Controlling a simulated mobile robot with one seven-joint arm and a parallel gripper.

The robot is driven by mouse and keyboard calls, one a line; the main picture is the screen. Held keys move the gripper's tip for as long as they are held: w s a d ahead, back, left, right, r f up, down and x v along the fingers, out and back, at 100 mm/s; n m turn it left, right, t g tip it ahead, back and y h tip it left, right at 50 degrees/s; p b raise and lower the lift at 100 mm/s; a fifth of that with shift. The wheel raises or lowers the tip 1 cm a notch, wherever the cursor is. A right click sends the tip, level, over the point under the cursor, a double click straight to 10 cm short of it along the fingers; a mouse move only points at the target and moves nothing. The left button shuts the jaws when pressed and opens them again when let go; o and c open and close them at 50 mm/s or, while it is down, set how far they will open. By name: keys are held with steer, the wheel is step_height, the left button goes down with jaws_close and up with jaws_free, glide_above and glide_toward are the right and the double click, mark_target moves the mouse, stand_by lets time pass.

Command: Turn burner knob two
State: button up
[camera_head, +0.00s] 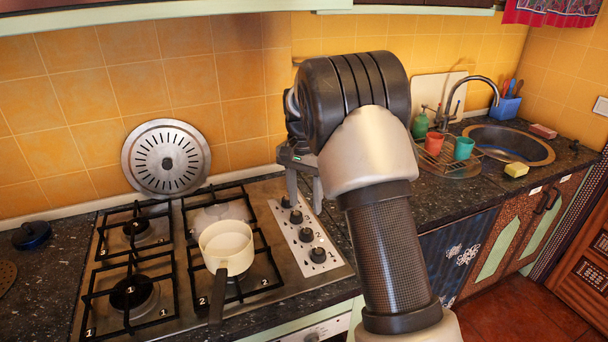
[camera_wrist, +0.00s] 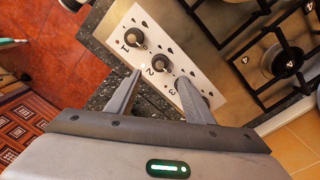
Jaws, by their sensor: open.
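The control strip (camera_head: 300,240) on the right side of the stove carries a row of dark knobs. Knob two (camera_head: 306,235) is second from the front; in the wrist view knob two (camera_wrist: 160,62), beside a printed 2, appears between and just beyond my fingertips. My gripper (camera_head: 305,200) is open and empty above the strip, pointing down; its fingers also show in the wrist view (camera_wrist: 158,77). I cannot tell whether either finger touches a knob. Knob one (camera_wrist: 133,37) is clear of the fingers. The right finger partly hides the knobs past two.
A cream saucepan (camera_head: 227,247) stands on the front right burner, marked 2, its dark handle pointing forward. A round slotted metal disc (camera_head: 165,157) leans on the tiles. A dish rack (camera_head: 447,157) with cups and a sink (camera_head: 508,143) lie to the right.

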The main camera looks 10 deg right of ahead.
step_height(320, 180, up, 8)
steer(key=shift+a, duration=0.15)
steer(key=shift+w, duration=0.1)
steer(key=s+r+n+t+p, duration=0.3)
steer(key=s+r+n, duration=0.1)
steer(key=s+r, duration=1.05)
steer(key=s+f+n+t+p, duration=0.2)
steer(key=s+n, duration=0.2)
steer(key=s, duration=1.4)
steer(key=shift+s+d+n+t, duration=0.15)
steer(key=shift+d+n+t, duration=0.15)
steer(key=shift+d+t, duration=0.1)
